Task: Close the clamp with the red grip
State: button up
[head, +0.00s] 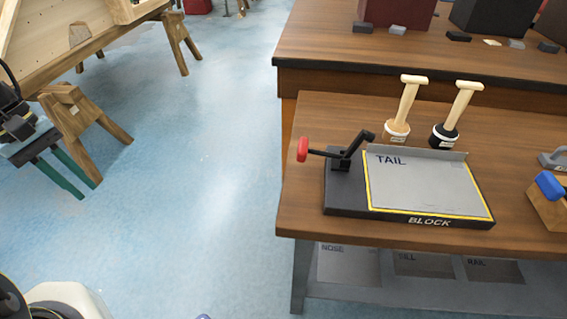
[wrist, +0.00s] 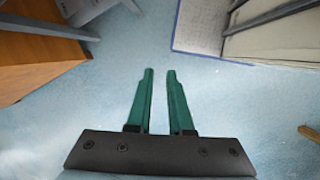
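The clamp (head: 341,161) stands on the left end of a black block board on the wooden workbench (head: 300,215). Its red grip (head: 302,149) sticks out to the left on a dark, roughly level handle. A dark arm rises to the right over the edge of a grey plate marked TAIL (head: 425,185). My gripper (wrist: 159,72) shows in the wrist view with two green fingers apart and nothing between them. It hangs over the blue floor. The clamp does not show in the wrist view.
Two wooden-handled tools (head: 404,112) (head: 457,115) stand behind the board. A blue-gripped tool on a wooden block (head: 549,198) sits at the bench's right. A second bench (head: 340,40) stands behind. Sawhorses (head: 80,125) are at the left. The blue floor (head: 210,170) between is clear.

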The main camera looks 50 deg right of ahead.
jog(key=s+d+f+g+h+b, duration=0.1)
jog(key=s+d+f+g, duration=0.1)
jog(key=d, duration=0.3)
jog(key=s+d+f+n+g+h+b, duration=0.1)
jog(key=s+d+f+g+b, duration=0.1)
jog(key=d, duration=0.4)
jog(key=s+d+f+n+g+h+b, duration=0.1)
jog(key=s+d+f+g, duration=0.2)
jog(key=d, duration=0.3)
jog(key=shift+d+f, duration=0.15)
jog(key=shift+f, duration=0.55)
grip_shut()
jog(key=n+g+h+b, duration=0.4)
jog(key=g+h, duration=0.2)
send_near(288, 170)
notch_tip(288, 170, up, 4)
jog(key=p+x, duration=0.2)
jog(key=x, duration=0.8)
jog(key=shift+f+p, duration=0.2)
jog(key=shift+p, duration=0.15)
jog(key=shift+r, duration=0.1)
